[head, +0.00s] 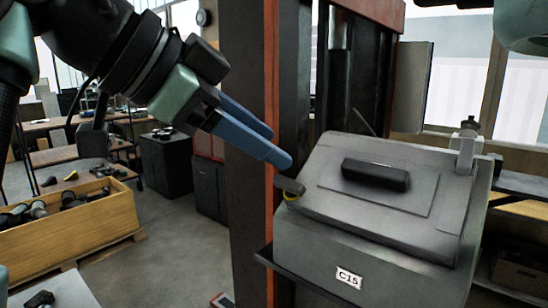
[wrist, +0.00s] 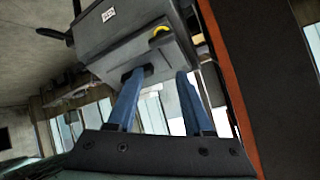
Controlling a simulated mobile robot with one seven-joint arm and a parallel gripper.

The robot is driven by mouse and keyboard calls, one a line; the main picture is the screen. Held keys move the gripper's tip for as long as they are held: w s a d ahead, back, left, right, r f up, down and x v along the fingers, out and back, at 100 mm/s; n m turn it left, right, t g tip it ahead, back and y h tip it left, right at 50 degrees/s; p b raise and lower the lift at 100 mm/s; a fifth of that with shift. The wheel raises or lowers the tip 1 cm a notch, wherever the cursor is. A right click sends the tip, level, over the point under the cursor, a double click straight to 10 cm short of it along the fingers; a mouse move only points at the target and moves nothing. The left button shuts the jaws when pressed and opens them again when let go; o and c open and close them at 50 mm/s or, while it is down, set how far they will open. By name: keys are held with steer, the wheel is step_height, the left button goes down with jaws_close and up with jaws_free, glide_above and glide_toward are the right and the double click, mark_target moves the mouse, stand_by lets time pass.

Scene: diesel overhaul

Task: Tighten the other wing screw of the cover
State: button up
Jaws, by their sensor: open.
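The grey sloped cover (head: 330,150) with a black handle (head: 375,174) lies on a grey box labelled C15 (head: 349,278). At the cover's left edge is a dark wing-like piece (head: 289,186) with a yellow ring (head: 292,197) under it; the ring also shows in the wrist view (wrist: 160,32). A grey upright fitting with a dark top (head: 467,135) stands at the cover's far right corner. My gripper (head: 277,147) has blue fingers, is open and empty, and is above the cover's left edge. The fingers also show in the wrist view (wrist: 160,75); whether they touch anything is unclear.
A dark and orange-red upright post (head: 258,120) stands close behind my gripper. A wooden crate (head: 75,220) with dark parts is at the left. Black cabinets (head: 167,160) and benches stand behind. The floor between crate and post is open.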

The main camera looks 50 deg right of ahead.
mark_target(286, 181)
steer(key=f+n+t+y, duration=0.1)
steer(key=n+t, duration=0.1)
steer(key=n, duration=0.7)
steer(key=d+f+n+t+y, duration=0.1)
steer(key=n+t, duration=0.1)
steer(key=n, duration=0.6)
steer(key=d+f+n+t+y, duration=0.1)
steer(key=n+t, duration=0.1)
steer(key=n, duration=0.7)
steer(key=shift+n+y+b, duration=0.3)
steer(key=shift+y+b, duration=0.05)
steer(key=shift+y, duration=0.05)
steer(key=shift+w+d, duration=0.1)
steer(key=shift+w, duration=0.05)
steer(key=shift+d+f, duration=0.1)
steer(key=shift+f, duration=0.05)
steer(key=shift+d+f+b, duration=0.4)
steer(key=shift+d+f, duration=0.15)
steer(key=shift+f, duration=0.2)
steer(key=shift+d+f+b, duration=0.4)
steer(key=shift+d+f, duration=0.15)
steer(key=shift+f, duration=0.2)
